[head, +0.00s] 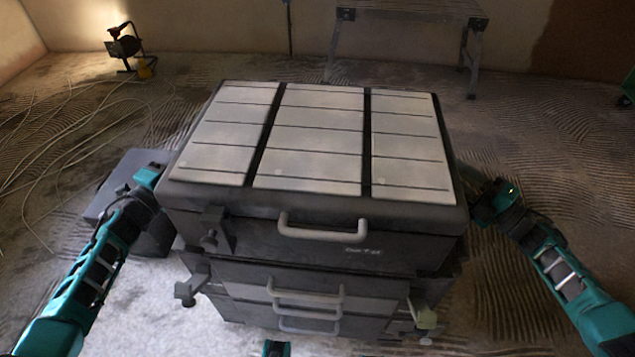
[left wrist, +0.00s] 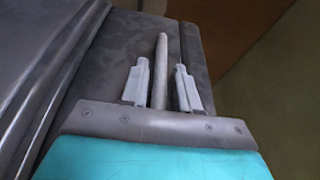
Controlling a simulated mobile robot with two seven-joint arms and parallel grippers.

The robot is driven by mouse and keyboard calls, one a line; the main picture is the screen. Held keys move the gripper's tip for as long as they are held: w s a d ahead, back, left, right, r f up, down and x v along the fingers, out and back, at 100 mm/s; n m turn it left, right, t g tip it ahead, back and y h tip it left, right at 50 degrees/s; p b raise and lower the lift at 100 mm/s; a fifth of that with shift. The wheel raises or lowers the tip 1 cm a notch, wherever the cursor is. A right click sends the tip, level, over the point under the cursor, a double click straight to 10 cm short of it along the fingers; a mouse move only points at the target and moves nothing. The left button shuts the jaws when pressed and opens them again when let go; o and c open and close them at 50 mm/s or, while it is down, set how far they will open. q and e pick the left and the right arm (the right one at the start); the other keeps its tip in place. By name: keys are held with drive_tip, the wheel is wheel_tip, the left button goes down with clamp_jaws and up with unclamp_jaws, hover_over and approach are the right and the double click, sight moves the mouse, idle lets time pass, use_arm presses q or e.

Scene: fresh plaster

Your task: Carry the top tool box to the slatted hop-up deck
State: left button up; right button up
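The top tool box (head: 330,246) is dark with pale lid panels and a grey front handle. It is uppermost in a stack at the centre of the head view; whether it fully rests on the box below (head: 305,290) is unclear. My left gripper (head: 158,178) is at its left side. In the left wrist view, the open fingers (left wrist: 161,85) straddle a pale bar (left wrist: 160,60), with narrow gaps either side. My right gripper (head: 483,200) is at the right side; its fingers are hidden. The hop-up deck (head: 412,10) stands at the back, partly cut off by the top edge.
A dark case (head: 120,190) stands on the floor left of the stack. A work lamp (head: 125,42) and loose cables (head: 60,125) lie at the left. A green object (head: 628,88) is at the far right edge. The ridged floor between stack and deck looks clear.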

use_arm(q)
clamp_jaws()
use_arm(e)
clamp_jaws()
use_arm(q)
drive_tip(key=shift+f, duration=0.1)
idle(0.6)
drive_tip(key=shift+r, duration=0.3)
use_arm(e)
drive_tip(key=shift+r, duration=0.25)
